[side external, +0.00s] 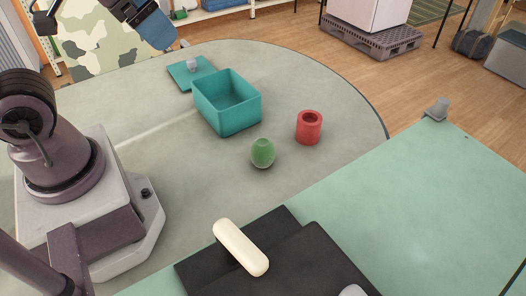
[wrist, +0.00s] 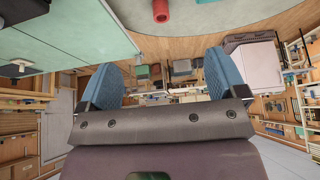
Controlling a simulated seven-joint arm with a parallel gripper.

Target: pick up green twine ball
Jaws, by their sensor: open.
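The green twine ball (side external: 262,153) sits on the grey round table in the side external view, in front of the teal crate and left of the red ring-shaped piece. My gripper (wrist: 160,82) is open and empty in the wrist view, its two blue fingers wide apart. In the side external view part of my gripper shows at the top left, high up and well away from the ball, cut off by the picture edge. I cannot make out the ball clearly in the wrist view.
An open teal crate (side external: 228,122) stands behind the ball, with its teal lid (side external: 183,77) lying behind it. A red hollow cylinder (side external: 309,127) stands to the right; it shows in the wrist view (wrist: 161,12). A cream rounded bar (side external: 240,248) lies on dark slabs in front.

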